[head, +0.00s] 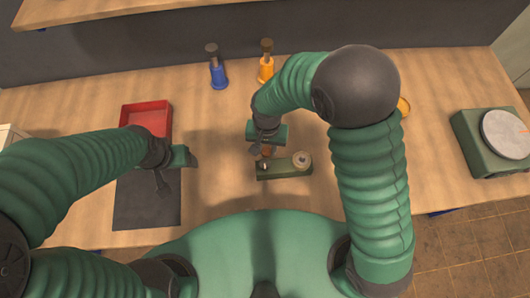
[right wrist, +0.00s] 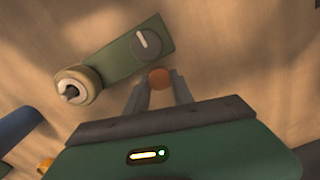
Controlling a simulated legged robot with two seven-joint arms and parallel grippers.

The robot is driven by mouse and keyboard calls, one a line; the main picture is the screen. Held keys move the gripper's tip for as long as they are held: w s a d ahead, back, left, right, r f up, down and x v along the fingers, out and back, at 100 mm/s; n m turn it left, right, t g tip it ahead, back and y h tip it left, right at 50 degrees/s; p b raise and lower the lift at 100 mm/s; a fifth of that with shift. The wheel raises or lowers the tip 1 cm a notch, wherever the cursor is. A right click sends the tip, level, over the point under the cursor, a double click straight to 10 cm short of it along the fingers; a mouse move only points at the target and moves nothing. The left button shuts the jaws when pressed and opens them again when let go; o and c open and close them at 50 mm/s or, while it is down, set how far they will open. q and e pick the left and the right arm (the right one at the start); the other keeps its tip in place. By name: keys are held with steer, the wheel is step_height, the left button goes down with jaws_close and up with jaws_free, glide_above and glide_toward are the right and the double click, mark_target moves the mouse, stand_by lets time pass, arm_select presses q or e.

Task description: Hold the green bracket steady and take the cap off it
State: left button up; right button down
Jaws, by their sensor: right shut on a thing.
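The green bracket (head: 284,168) lies on the table in front of me. It carries a beige ring-shaped fitting (head: 301,160) with a dark centre at one end and a dark round knob with a pale line (right wrist: 146,43) at the other. My right gripper (head: 264,152) is shut on a small orange-brown round piece (right wrist: 159,78) beside the bracket's knob end. I cannot tell whether this piece is the cap or whether it touches the bracket. My left gripper (head: 163,184) is over the dark mat, away from the bracket; its jaw opening is unclear.
A red tray (head: 147,106) and a dark grey mat (head: 147,212) lie at the left. A blue bottle-like object (head: 218,75) and an orange one (head: 266,68) stand at the back. A green device with a round plate (head: 507,133) stands at the right. Table around the bracket is clear.

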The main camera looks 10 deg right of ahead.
mark_target(266, 150)
steer(key=f, duration=0.4)
steer(key=shift+a+f, duration=0.1)
steer(key=shift+a, duration=0.15)
steer(key=c, duration=1.1)
jaws_free()
steer(key=shift+d+f, duration=0.1)
steer(key=shift+d, duration=0.05)
